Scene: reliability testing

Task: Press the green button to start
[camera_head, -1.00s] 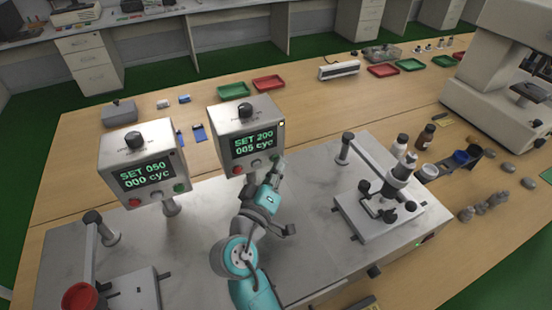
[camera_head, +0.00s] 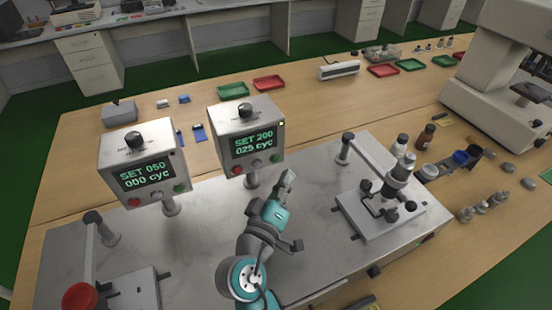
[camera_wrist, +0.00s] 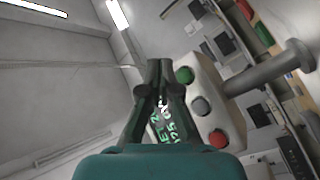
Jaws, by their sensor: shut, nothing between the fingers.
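The right control box (camera_head: 247,118) reads "SET 200, 025 cyc" and has a small yellow lamp lit at its corner. Its green button (camera_head: 276,158) also shows in the wrist view (camera_wrist: 184,75), with a grey button (camera_wrist: 201,107) and a red button (camera_wrist: 218,138) in a row. The left control box (camera_head: 137,152) reads "SET 050, 000 cyc" and has its own green button (camera_head: 179,188) and red button (camera_head: 134,202). My gripper (camera_head: 288,176) is shut and empty, just below and right of the right box's green button, apart from it. Its closed fingers also show in the wrist view (camera_wrist: 160,68).
A lever fixture (camera_head: 385,205) stands right of my arm on the grey bench plate (camera_head: 200,235). Another fixture with a red cup (camera_head: 80,296) is at front left. Bottles (camera_head: 426,137) and metal parts (camera_head: 483,207) lie at right.

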